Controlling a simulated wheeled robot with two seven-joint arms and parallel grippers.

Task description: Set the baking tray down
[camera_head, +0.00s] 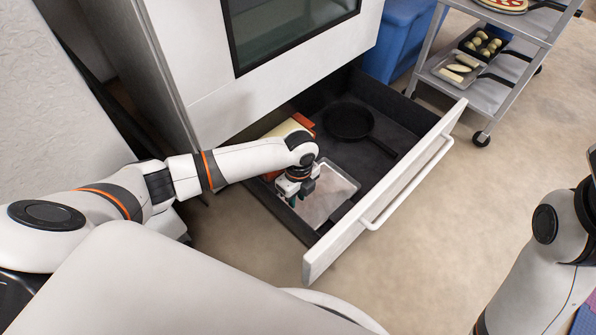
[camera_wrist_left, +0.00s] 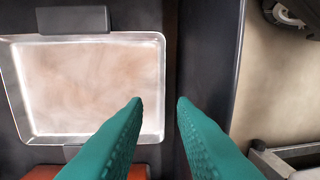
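The baking tray (camera_head: 335,192) is a shallow, pale metal tray with dark grips on two sides. It lies flat in the open drawer, near the drawer's left end. In the left wrist view the tray (camera_wrist_left: 90,85) is left of the fingers, with its rim close to one fingertip. My left gripper (camera_head: 292,198) is low inside the drawer, beside the tray. My arm hides part of the tray in the head view. My right arm shows at the right edge, but its gripper is out of view.
The drawer (camera_head: 385,190) is pulled out below an oven-like front (camera_head: 290,30). A black pan (camera_head: 348,119) and an orange and yellow box (camera_head: 285,130) lie in it. A cart (camera_head: 500,85) with food trays and a blue bin (camera_head: 400,40) stand behind. Open floor lies right of the drawer.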

